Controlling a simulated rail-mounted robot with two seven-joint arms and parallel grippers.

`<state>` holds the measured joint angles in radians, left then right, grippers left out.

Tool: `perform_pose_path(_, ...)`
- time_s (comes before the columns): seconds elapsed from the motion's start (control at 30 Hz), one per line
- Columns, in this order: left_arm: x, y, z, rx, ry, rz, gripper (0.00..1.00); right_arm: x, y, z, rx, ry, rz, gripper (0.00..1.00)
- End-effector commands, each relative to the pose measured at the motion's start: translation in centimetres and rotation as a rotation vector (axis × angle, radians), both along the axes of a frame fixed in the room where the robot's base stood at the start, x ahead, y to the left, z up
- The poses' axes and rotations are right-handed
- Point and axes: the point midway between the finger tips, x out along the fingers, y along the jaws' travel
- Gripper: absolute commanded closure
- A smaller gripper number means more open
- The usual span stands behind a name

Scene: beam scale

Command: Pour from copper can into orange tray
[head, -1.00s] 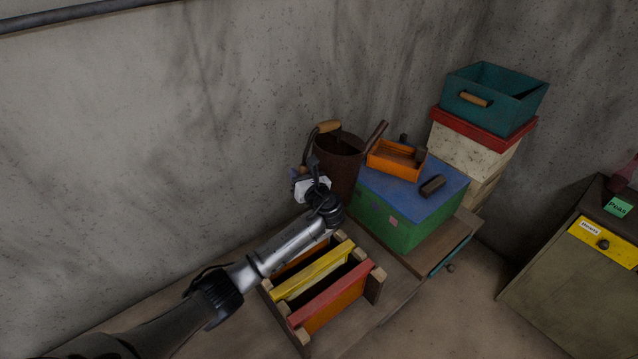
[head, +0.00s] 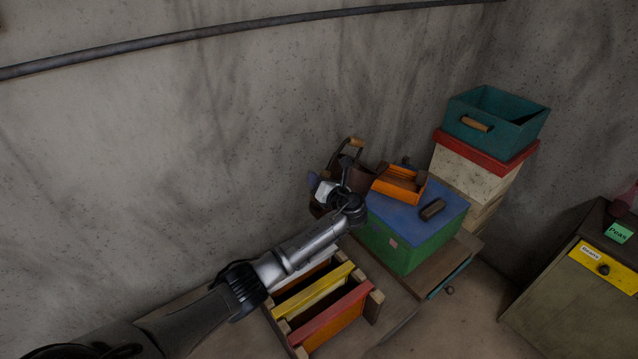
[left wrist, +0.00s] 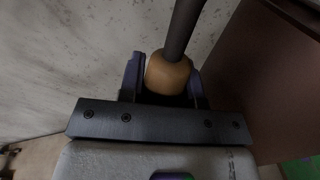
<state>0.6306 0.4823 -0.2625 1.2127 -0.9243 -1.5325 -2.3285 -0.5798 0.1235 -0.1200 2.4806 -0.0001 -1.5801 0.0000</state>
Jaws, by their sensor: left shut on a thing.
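The copper can (head: 352,176) is a dark brown can, now tilted toward the right, with a light wooden grip (head: 356,142) on its top handle. My left gripper (head: 325,188) is shut on a handle at the can's left side. In the left wrist view my fingers (left wrist: 165,78) close around a wooden collar on a dark bar, with the brown can wall to the right. The orange tray (head: 396,193) sits on the blue-topped green box, just right of the can. The can's right end reaches the tray's back left corner. I cannot see any contents flowing. My right gripper is out of view.
The green box (head: 400,245) also bears a dark block (head: 432,209). A rack of coloured frames (head: 322,292) stands below my left arm. A teal bin (head: 510,122) tops a white box stack at the right. The wall is close behind the can.

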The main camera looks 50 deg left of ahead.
Motion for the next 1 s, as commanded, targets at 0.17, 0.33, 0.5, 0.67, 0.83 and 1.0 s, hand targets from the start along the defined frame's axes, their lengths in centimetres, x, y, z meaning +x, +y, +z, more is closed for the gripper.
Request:
perform_pose_path(0.17,0.07,0.20,0.79,0.002,0.028,0.003,1.00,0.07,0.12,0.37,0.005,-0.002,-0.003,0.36)
perform_pose_path(0.33,0.07,0.20,0.79,0.002,0.026,0.003,1.00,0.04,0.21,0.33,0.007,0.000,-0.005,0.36)
perform_pose_path(0.5,0.08,0.17,0.82,0.002,0.025,0.003,1.00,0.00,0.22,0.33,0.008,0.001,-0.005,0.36)
perform_pose_path(0.67,0.11,0.02,0.83,0.002,0.025,0.003,1.00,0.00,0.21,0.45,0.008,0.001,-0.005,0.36)
perform_pose_path(0.83,0.17,-0.31,0.84,0.002,0.025,0.003,1.00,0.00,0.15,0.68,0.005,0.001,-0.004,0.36)
perform_pose_path(1.0,0.24,-0.72,0.82,0.002,0.025,0.003,1.00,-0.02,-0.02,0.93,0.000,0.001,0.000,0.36)
